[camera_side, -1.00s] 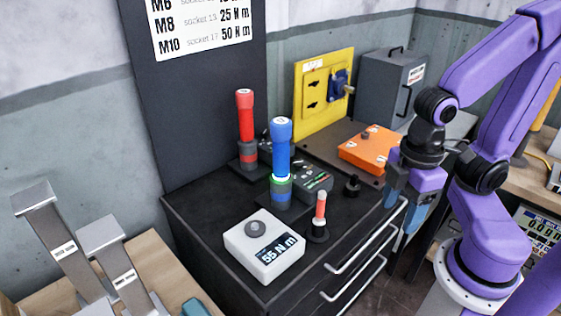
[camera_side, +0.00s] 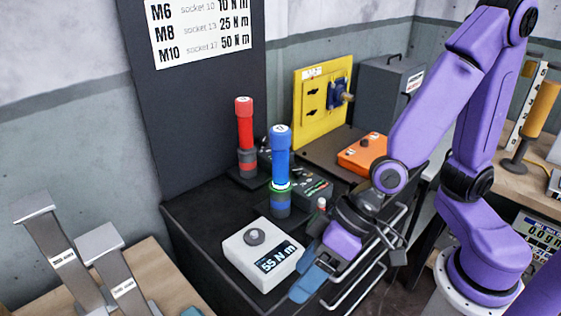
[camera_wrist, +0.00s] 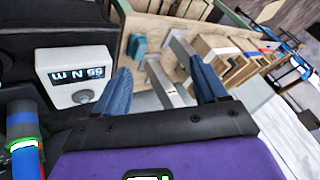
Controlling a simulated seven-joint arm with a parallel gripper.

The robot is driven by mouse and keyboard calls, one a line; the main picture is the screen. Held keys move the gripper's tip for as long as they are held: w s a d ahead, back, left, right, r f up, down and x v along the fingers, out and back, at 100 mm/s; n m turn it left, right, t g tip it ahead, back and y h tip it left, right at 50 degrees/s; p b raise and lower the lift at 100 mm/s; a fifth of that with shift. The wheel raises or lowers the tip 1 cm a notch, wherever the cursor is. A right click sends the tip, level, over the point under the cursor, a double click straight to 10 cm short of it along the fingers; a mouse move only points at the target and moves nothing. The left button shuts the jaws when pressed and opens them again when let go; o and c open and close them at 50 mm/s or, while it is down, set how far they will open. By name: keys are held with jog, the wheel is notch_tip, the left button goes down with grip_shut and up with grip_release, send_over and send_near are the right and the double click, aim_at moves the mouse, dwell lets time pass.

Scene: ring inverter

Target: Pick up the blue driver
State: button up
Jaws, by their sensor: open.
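The blue driver (camera_side: 281,154) stands upright on the black cabinet top, with a lit green-white ring low on it and a dark base. It also shows at the left edge of the wrist view (camera_wrist: 22,130), partly cut off. My gripper (camera_side: 305,280) is open and empty, in front of the cabinet edge, to the right of and lower in the picture than the driver. In the wrist view its blue fingers (camera_wrist: 165,92) are spread apart with no driver between them. The gripper is apart from the driver.
A white box reading 55 N m (camera_side: 262,254) sits in front of the blue driver, close to my gripper. A red driver (camera_side: 245,124) stands behind left. An orange box (camera_side: 363,154) lies at back right.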

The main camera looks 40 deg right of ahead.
jog(key=w+a+f+m+t, duration=0.1)
jog(key=w+f+m+t, duration=0.15)
jog(key=w, duration=0.25)
jog(key=m+t+h, duration=0.9)
jog(key=t+h, duration=0.2)
jog(key=h, duration=0.4)
send_near(283, 161)
jog(key=shift+n, duration=0.25)
jog(key=x, duration=0.6)
jog(key=shift+d+f, duration=0.1)
jog(key=shift+d, duration=0.3)
jog(key=shift+a+x, duration=0.15)
jog(key=shift+x, duration=1.25)
jog(key=shift+a+x, duration=0.2)
jog(key=shift+x, duration=1.2)
jog(key=shift+w, duration=0.2)
